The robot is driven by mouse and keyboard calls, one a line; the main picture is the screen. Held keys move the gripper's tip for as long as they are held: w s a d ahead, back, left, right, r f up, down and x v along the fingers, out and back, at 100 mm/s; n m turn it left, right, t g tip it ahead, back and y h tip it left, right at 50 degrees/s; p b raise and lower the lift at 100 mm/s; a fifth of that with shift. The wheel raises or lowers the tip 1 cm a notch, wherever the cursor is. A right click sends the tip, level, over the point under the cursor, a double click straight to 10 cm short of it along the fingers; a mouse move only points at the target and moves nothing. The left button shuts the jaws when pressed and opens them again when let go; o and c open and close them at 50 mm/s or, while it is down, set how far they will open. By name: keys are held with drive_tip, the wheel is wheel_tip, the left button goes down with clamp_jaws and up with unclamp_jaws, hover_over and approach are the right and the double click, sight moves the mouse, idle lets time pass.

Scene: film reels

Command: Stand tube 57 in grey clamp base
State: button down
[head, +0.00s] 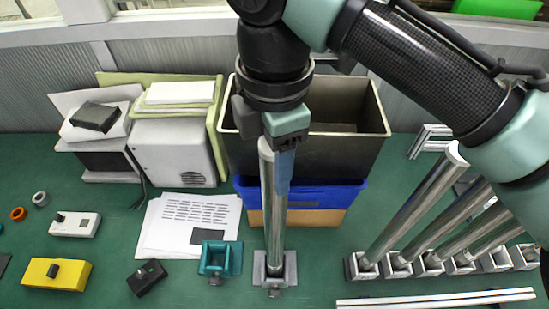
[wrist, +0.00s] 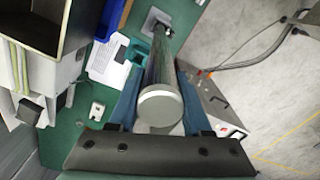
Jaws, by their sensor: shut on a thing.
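A shiny metal tube (head: 272,215) stands nearly upright in the head view; no number is readable on it. My gripper (head: 280,172) is shut on its upper part, with one blue finger visible along its right side. The tube's lower end is at the grey clamp base (head: 275,283) and appears to be inside it; how deep it sits I cannot tell. In the wrist view the tube (wrist: 163,72) runs away from its pale round top between the blue fingers (wrist: 160,85), toward the grey base (wrist: 158,20).
A teal clamp base (head: 220,270) stands just left of the grey one. Several tubes (head: 415,205) lean in a row of holders at the right. A metal bin (head: 355,150) and a blue tray (head: 345,190) are behind. A metal bar (head: 440,299) lies in front.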

drive_tip(key=shift+f, duration=0.4)
drive_tip(key=c, duration=0.6)
unclamp_jaws()
wheel_tip(320, 180, up, 11)
drive_tip(key=p, duration=0.9)
drive_tip(key=shift+p, duration=0.4)
